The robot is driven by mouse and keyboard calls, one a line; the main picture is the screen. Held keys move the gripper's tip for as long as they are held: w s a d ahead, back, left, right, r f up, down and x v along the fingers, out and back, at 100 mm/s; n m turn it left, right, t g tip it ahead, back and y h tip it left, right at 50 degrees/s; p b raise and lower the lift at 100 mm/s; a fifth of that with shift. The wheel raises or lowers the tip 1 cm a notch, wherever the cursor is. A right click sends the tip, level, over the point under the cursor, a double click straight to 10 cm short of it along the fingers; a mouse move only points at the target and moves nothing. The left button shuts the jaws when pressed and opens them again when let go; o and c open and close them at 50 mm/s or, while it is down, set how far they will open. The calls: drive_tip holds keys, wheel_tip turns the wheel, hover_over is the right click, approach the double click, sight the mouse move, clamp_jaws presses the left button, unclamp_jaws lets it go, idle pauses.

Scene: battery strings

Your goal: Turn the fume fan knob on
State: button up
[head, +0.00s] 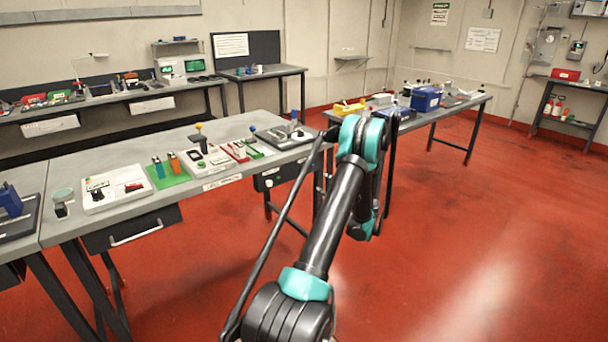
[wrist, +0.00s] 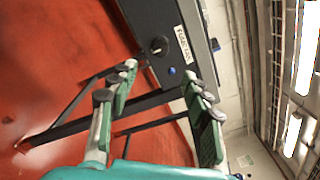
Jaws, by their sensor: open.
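The fume fan knob (wrist: 158,46) is a small round dark knob with a light mark. It sits on a dark box face in the wrist view, beside a white label (wrist: 183,44) that seems to read "FUME FAN". A blue button (wrist: 172,71) is on the same face. My gripper (wrist: 162,84) is open and empty, with the knob ahead of it, between the lines of its fingers and apart from them. In the head view a dark box (head: 270,182) with a white label hangs under the middle table's front edge. My gripper is hidden there behind my arm.
The middle table (head: 225,132) holds trays and small parts. A drawer with a handle (head: 135,232) is under its left part. Another table (head: 455,103) with a blue case (head: 425,99) stands behind my arm. The red floor (head: 490,220) at right is clear.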

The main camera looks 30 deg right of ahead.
sight(306, 172)
drive_tip(key=w, duration=1.3)
drive_tip(key=shift+w+a, duration=0.1)
drive_tip(key=shift+a, duration=0.3)
drive_tip(key=shift+c, duration=0.6)
clamp_jaws()
